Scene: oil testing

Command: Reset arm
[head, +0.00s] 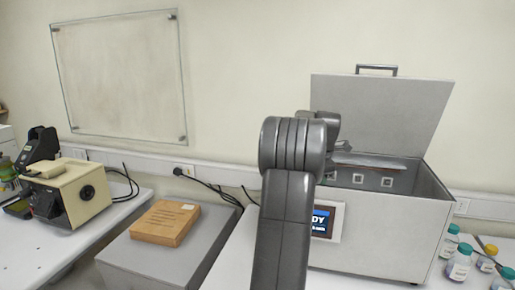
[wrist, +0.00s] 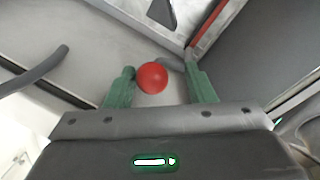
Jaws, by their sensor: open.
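My arm rises through the middle of the head view and reaches toward a large grey box (head: 385,225) with its lid (head: 385,110) raised. My gripper (wrist: 160,72) shows in the wrist view with its two green fingers spread apart. A round red knob or ball (wrist: 152,77) appears between the fingers, closer to the left one; I see a gap to the right finger and cannot tell whether it touches the left. Grey walls surround the gripper in the wrist view. In the head view the fingers are hidden behind my arm and the box.
The box front has a lit screen (head: 322,221), partly behind my arm. Several capped bottles (head: 459,262) stand right of the box. A beige device (head: 70,192) stands on the left table. A clear panel (head: 120,75) hangs on the wall.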

